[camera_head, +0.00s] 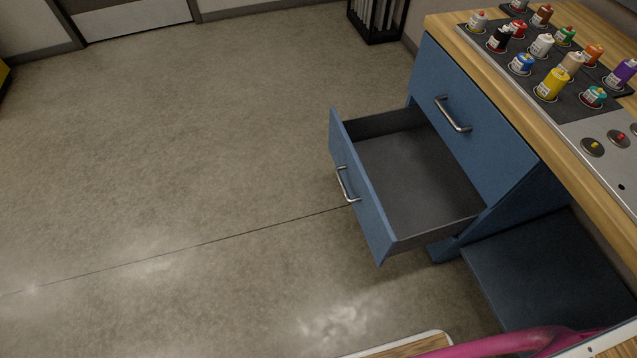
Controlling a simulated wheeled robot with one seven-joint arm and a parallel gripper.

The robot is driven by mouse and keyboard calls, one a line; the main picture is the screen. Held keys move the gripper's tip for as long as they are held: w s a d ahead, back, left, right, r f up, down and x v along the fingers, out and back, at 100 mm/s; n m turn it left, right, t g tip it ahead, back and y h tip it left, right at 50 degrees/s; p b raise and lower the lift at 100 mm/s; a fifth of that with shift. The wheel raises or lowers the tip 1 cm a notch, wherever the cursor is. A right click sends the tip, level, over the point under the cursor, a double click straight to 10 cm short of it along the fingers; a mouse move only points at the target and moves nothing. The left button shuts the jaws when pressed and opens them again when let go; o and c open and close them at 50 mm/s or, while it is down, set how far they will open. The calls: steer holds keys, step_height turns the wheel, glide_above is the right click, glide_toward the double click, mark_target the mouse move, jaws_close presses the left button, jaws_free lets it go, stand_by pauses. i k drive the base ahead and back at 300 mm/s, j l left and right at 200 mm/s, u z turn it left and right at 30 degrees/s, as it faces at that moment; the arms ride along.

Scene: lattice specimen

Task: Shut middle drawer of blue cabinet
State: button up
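The blue cabinet (522,205) stands under a wooden worktop at the right. One drawer (361,190) is pulled far out, toward the left of the picture. It has a blue front with a silver bar handle (346,184) and a dark grey, empty inside. It sits directly below a shut upper drawer (468,115) with its own silver handle (452,114). Whatever lies under the open drawer is mostly hidden by it. My gripper is not in view.
The worktop (562,137) carries a dark mat with several small paint bottles and a grey panel with round knobs. A dark flat panel (550,265) lies low beside the cabinet. A pink tube-like part (500,345) crosses the bottom edge. The concrete floor (190,160) left of the drawer is clear.

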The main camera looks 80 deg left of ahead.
mark_target(406, 190)
steer(key=u, duration=2.65)
steer(key=i+j+u, duration=0.4)
steer(key=k+j, duration=0.05)
steer(key=j, duration=0.05)
